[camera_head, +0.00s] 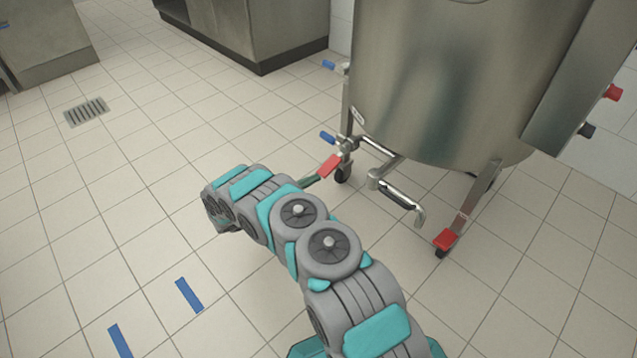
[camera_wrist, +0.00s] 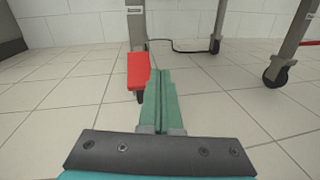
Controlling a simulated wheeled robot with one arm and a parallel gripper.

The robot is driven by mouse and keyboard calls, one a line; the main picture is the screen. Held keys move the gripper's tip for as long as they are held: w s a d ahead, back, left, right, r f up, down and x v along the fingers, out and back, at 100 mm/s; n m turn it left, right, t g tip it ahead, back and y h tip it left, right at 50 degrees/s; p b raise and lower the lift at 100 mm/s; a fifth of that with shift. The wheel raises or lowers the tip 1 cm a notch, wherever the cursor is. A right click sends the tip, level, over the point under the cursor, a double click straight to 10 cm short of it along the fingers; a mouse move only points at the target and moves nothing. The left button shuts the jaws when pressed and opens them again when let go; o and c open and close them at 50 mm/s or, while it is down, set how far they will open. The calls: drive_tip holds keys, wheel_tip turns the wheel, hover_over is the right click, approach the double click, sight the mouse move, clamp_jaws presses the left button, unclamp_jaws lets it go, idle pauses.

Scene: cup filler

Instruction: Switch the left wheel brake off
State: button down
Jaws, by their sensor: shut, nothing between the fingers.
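The left wheel brake (camera_head: 330,166) is a red pedal at the left front leg of the steel vessel, above a black caster (camera_head: 343,174). In the head view it looks tilted up. In the wrist view the red pedal (camera_wrist: 138,70) is just left of my green fingertips. My gripper (camera_head: 312,180) is shut and empty, its tips close to the pedal. The wrist view shows the two fingers (camera_wrist: 160,78) pressed together, overlapping the pedal's right edge in the picture. I cannot tell whether they touch it.
The steel vessel (camera_head: 430,90) stands over the casters. A second red pedal (camera_head: 446,239) is at the right front leg. Open tiled floor lies left, with a drain (camera_head: 86,111) and blue tape (camera_head: 189,294).

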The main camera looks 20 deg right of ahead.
sight(329, 166)
drive_tip(key=a+f+n+t, duration=0.1)
drive_tip(key=f, duration=0.2)
drive_tip(key=a+f+n+t, duration=0.1)
drive_tip(key=f, duration=0.2)
drive_tip(key=a+f+n+b, duration=0.1)
drive_tip(key=a+f, duration=0.1)
drive_tip(key=f, duration=0.1)
drive_tip(key=shift+w+f+t, duration=0.4)
drive_tip(key=b+x, duration=0.1)
drive_tip(key=x, duration=0.8)
drive_tip(key=shift+w+d+f, duration=0.1)
drive_tip(key=shift+d+f, duration=0.1)
drive_tip(key=shift+d, duration=0.05)
wheel_tip(329, 166, up, 2)
drive_tip(key=shift+a+r, duration=0.45)
drive_tip(key=shift+r, duration=0.55)
drive_tip(key=shift+r+y, duration=0.2)
drive_tip(key=shift+y, duration=0.1)
drive_tip(key=shift+a+y, duration=0.1)
drive_tip(key=shift+y, duration=0.3)
